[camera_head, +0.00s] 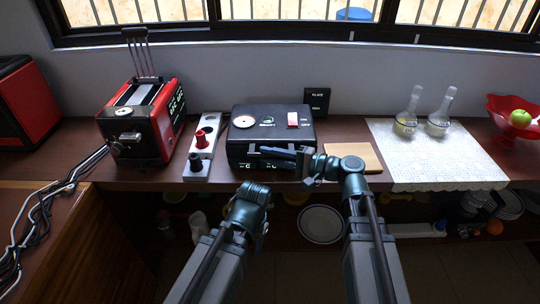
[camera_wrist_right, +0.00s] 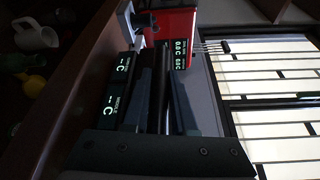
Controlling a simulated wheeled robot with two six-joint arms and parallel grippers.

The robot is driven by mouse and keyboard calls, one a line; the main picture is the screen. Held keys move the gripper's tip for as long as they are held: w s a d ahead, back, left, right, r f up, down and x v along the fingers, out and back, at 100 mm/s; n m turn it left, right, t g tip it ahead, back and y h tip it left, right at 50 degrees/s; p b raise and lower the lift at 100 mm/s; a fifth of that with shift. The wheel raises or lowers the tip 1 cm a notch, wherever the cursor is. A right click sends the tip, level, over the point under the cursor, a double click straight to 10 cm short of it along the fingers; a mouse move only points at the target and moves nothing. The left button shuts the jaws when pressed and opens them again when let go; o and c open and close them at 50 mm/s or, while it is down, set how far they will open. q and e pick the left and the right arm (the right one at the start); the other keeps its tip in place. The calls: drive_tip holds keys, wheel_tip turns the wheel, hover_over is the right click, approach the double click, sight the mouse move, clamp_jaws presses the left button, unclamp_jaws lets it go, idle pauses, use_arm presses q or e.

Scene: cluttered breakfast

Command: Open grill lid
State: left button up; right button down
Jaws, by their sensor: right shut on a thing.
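The black grill (camera_head: 271,117) sits on the counter near the middle of the head view, its lid lying flat and closed. A white disc and a red switch show on its top. My right gripper (camera_head: 285,153) is at the grill's front edge, shut on the lid handle, which the fingers mostly hide. In the right wrist view the gripper (camera_wrist_right: 165,88) closes around a dark bar beside the grill's lit front displays (camera_wrist_right: 116,88). My left arm ends low in front of the counter; its fingers cannot be made out.
A red toaster (camera_head: 146,128) and a strip with red and black knobs (camera_head: 199,160) stand left of the grill. A wall stands behind.

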drive_tip(key=w+r+m+g+h+p, duration=0.2)
drive_tip(key=w+r+m+p, duration=0.45)
drive_tip(key=r+p, duration=1.15)
drive_tip(key=w+r+m+g+p, duration=0.3)
drive_tip(key=w+p, duration=0.7)
drive_tip(key=w, duration=0.7)
drive_tip(key=shift+r, duration=0.5)
drive_tip(key=c, duration=0.7)
unclamp_jaws()
